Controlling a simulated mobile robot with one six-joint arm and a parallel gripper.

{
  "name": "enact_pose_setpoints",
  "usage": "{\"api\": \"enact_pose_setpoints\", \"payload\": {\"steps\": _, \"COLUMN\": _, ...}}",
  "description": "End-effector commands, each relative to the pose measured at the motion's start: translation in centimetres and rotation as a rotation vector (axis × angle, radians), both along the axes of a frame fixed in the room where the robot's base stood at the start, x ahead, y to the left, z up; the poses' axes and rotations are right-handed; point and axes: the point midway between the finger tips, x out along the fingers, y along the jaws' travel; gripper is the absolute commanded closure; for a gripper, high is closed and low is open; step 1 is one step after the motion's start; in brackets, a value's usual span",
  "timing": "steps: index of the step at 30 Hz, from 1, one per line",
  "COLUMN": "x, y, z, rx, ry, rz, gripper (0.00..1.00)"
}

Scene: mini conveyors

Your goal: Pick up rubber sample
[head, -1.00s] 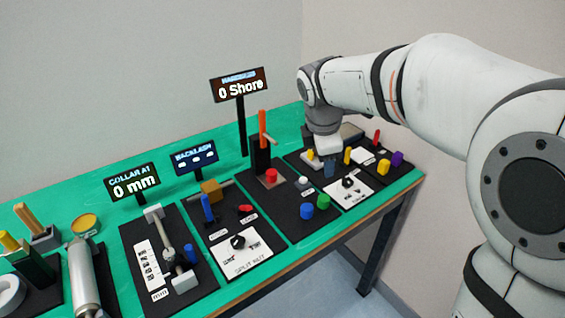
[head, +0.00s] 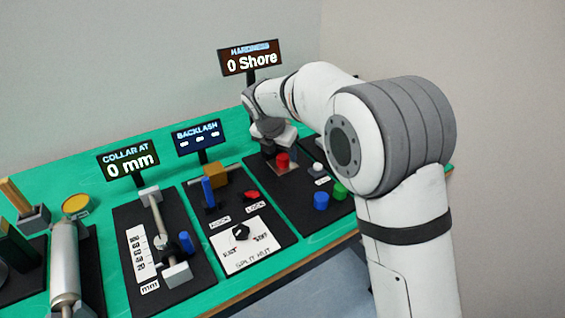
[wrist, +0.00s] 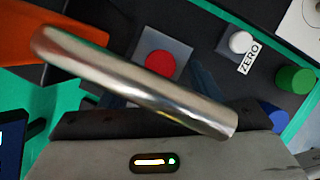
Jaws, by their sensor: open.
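Small coloured cylinders stand at the hardness station; I cannot tell which is the rubber sample. A red one (head: 282,159) sits on a metal plate (head: 289,168), also in the wrist view (wrist: 159,64). A blue one (head: 320,201) and a green one (head: 340,190) stand on the black board to the front right, and show at the wrist view's right edge as green (wrist: 295,79) and blue (wrist: 273,116). My gripper (head: 272,141) is open above and behind the red cylinder. Its fingertips are mostly hidden.
A shiny metal rod (wrist: 140,85) crosses the wrist view close to the camera, with an orange part (wrist: 50,45) at left. The hardness display (head: 250,58) stands behind my arm. The backlash station's brown block (head: 215,176) is to the left. A white button (head: 318,168) sits nearby.

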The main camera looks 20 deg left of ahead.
Motion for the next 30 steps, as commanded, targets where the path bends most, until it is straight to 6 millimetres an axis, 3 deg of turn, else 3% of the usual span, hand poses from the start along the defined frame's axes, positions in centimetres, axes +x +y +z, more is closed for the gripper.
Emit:
{"api": "enact_pose_setpoints", "payload": {"steps": 3, "x": 0.48, "y": -0.11, "z": -1.48, "rx": -0.001, "ry": 0.001, "rz": 0.001, "gripper": 0.43}}
{"api": "enact_pose_setpoints", "payload": {"steps": 10, "x": 0.54, "y": -0.08, "z": -1.55, "rx": 0.0, "ry": 0.0, "rz": 0.001, "gripper": 0.43}}
{"api": "enact_pose_setpoints", "payload": {"steps": 30, "x": 0.48, "y": -0.02, "z": -1.52, "rx": 0.0, "ry": 0.0, "rz": 0.002, "gripper": 0.95}}
